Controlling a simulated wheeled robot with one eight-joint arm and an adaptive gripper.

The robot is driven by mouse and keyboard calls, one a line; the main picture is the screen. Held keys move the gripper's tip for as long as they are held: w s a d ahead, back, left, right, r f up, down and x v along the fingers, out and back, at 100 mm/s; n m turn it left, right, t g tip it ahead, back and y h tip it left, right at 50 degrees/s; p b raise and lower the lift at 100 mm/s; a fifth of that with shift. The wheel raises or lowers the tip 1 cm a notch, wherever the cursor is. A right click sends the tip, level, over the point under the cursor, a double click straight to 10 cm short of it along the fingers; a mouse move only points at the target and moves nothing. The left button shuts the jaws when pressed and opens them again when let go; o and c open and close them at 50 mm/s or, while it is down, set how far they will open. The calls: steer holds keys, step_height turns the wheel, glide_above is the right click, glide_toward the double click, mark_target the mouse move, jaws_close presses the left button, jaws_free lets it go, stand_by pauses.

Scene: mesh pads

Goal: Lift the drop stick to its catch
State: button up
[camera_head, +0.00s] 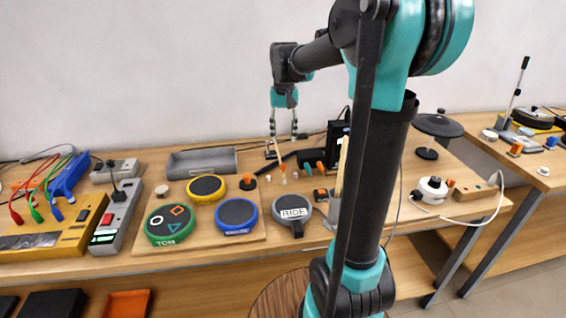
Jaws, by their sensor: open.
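My gripper (284,134) hangs above the back middle of the bench, pointing down with its two fingers apart. A thin pale stick (275,152) stands tilted just below and between the fingers, with an orange part (283,170) at its lower end. It looks like the drop stick; I see no clear contact with the fingers. Its catch is too small to make out. A black arm or bracket (278,160) lies beside it. Another pale stick (342,166) stands in a grey cup (334,212), partly hidden by my arm.
A wooden board carries green (170,225), yellow (206,188) and blue (236,216) pads. A black RIDE pad (292,214) lies right of it. A grey tray (202,163) is behind. A black box (338,140) stands right of my gripper. My arm blocks the centre right.

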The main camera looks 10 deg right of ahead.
mark_target(283, 165)
step_height(283, 165, down, 12)
steer(key=shift+r, duration=0.25)
steer(key=shift+c, duration=0.6)
jaws_close()
